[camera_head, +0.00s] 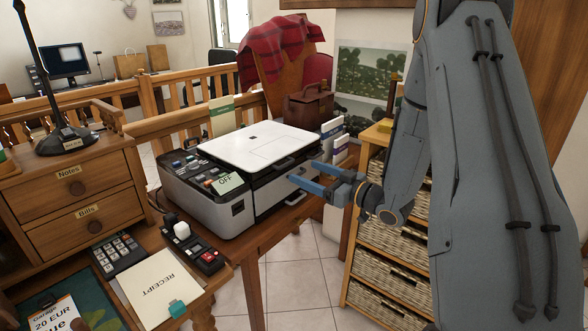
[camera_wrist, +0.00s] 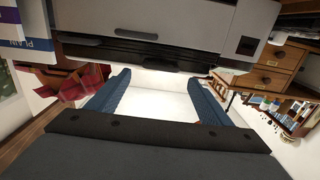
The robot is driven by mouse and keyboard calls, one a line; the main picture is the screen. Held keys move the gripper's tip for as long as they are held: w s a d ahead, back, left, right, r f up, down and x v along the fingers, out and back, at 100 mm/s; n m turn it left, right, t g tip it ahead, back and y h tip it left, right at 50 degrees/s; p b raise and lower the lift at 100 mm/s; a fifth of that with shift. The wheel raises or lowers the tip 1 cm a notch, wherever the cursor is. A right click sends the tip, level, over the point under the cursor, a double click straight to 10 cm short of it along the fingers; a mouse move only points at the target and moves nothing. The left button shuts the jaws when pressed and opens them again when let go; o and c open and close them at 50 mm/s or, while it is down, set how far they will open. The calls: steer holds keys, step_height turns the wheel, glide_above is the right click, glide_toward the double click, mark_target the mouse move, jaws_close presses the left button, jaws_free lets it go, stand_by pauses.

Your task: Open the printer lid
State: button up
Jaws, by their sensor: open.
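The printer (camera_head: 215,205) stands on the wooden desk, a grey and black box with a control panel on its left part. Its white lid (camera_head: 262,146) lies flat and shut on top. My gripper (camera_head: 303,174) is open and empty at the printer's right side, a little below the lid's edge, with its blue fingers pointing towards the printer. Whether the fingertips touch it cannot be told. In the wrist view the printer's side (camera_wrist: 185,22), with dark slots, spans the top, beyond the open fingers (camera_wrist: 168,76).
Upright boxes (camera_head: 332,132) stand behind the gripper. A basket shelf (camera_head: 392,255) is at right.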

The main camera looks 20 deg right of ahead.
steer(key=x, duration=0.6)
steer(key=shift+p, duration=0.45)
steer(key=shift+a, duration=0.1)
